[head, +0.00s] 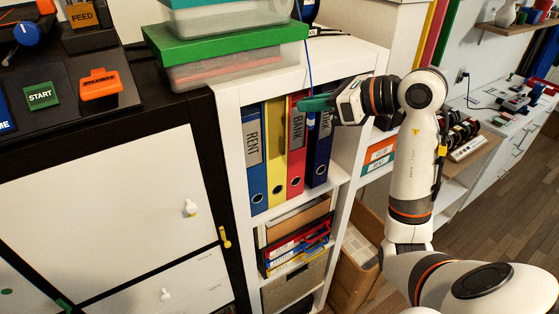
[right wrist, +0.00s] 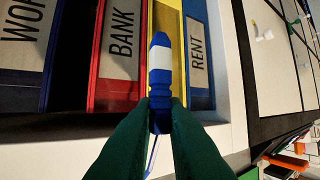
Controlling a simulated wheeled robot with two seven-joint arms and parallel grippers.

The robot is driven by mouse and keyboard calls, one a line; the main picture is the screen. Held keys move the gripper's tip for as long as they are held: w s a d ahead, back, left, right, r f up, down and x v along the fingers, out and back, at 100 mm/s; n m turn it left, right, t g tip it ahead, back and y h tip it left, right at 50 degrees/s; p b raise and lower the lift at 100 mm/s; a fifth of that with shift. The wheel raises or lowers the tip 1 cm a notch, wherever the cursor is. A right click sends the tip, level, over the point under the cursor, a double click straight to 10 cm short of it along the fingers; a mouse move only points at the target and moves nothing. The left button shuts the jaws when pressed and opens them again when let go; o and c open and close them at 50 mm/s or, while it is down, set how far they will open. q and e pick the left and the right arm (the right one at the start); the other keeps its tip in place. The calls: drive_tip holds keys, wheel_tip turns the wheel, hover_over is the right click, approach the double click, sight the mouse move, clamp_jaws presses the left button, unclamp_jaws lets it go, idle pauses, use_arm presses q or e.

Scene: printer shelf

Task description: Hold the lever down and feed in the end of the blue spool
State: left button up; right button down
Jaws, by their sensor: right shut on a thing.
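My right gripper (head: 306,103) has green fingers and is in front of the binders in the white shelf. In the right wrist view its fingers (right wrist: 160,108) are shut on a blue end piece (right wrist: 159,85) with a white band. A thin blue strand (head: 307,52) runs from the top of the head view down to this gripper. The blue spool itself is not clearly seen. An orange piece (head: 100,84) sits on the black machine beside the green START button (head: 41,95); I cannot tell whether it is the lever. My left gripper is not in view.
Binders RENT (head: 254,150), yellow, BANK (head: 296,145) and a dark blue one stand close behind the gripper. A green-lidded box (head: 225,42) sits on top of the shelf. A blue knob (head: 27,33) and a FEED label (head: 82,16) are at upper left.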

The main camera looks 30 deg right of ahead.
drive_tip(key=s+d+r+m+t+h, duration=0.1)
drive_tip(key=s+d+r+m+h, duration=0.2)
drive_tip(key=d+r, duration=0.5)
wheel_tip(320, 180, up, 16)
drive_tip(key=w+d+h, duration=0.1)
drive_tip(key=w, duration=0.2)
drive_tip(key=w+a+r+n+g+y, duration=0.2)
drive_tip(key=w+a+r+n+y, duration=0.1)
drive_tip(key=a, duration=0.5)
drive_tip(key=w+a+r+n+g+y, duration=0.1)
drive_tip(key=w+a+r+n+y, duration=0.2)
drive_tip(key=a, duration=0.6)
drive_tip(key=w+a+r+n+g+y, duration=0.2)
drive_tip(key=a+r, duration=0.2)
drive_tip(key=a, duration=0.4)
drive_tip(key=w+a+f, duration=0.2)
drive_tip(key=w+a, duration=0.1)
drive_tip(key=a, duration=0.4)
drive_tip(key=w+a+f, duration=0.2)
drive_tip(key=w+a, duration=0.1)
drive_tip(key=a, duration=0.5)
drive_tip(key=shift+a, duration=0.3)
drive_tip(key=shift+a+f, duration=0.15)
